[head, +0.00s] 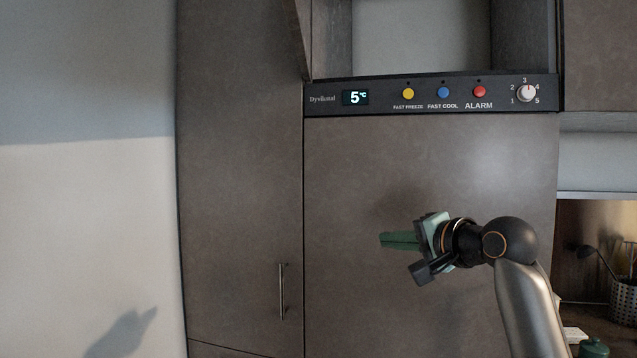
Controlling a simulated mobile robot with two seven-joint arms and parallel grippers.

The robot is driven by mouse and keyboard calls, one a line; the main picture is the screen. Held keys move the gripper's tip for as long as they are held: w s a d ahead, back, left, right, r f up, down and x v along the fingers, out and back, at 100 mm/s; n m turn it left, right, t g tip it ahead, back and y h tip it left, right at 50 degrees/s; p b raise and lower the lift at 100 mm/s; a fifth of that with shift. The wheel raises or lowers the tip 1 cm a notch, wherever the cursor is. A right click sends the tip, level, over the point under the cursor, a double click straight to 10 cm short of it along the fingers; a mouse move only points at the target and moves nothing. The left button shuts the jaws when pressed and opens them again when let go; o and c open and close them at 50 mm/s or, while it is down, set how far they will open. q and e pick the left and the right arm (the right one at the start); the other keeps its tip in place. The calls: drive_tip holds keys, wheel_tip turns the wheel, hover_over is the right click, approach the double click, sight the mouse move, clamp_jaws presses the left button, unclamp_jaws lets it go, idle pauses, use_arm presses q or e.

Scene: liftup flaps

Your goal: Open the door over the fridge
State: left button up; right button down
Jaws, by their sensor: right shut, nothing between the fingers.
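The compartment over the fridge (421,38) is open at the top of the head view, and its pale back wall and brown side walls show. A narrow slanted brown panel (300,38) stands at its left edge; it looks like the door swung outward to the left, mostly cut off by the top of the picture. The brown fridge front (400,165) is closed below. My right gripper (383,240) is shut and empty, its green fingers pointing left in front of the fridge front, well below the compartment. My left gripper is not in view.
A black control panel (380,97) with a display, coloured buttons and a dial runs between fridge and compartment. A tall cabinet (238,170) with a vertical handle (282,292) stands left, beside a pale wall (85,210). A counter with utensils (622,292) is at right.

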drive_tip(key=s+r+y, duration=0.1)
drive_tip(key=s+r, duration=0.4)
drive_tip(key=r, duration=0.8)
drive_tip(key=s+a+r+y, duration=0.3)
drive_tip(key=s+r+y, duration=0.1)
drive_tip(key=s+r, duration=2.15)
drive_tip(key=w+a+f+p, duration=0.1)
drive_tip(key=w+a+p, duration=0.3)
drive_tip(key=a, duration=0.6)
drive_tip(key=shift+w+a+f+g, duration=0.3)
drive_tip(key=shift+w+f+g, duration=0.1)
drive_tip(key=shift+w, duration=0.5)
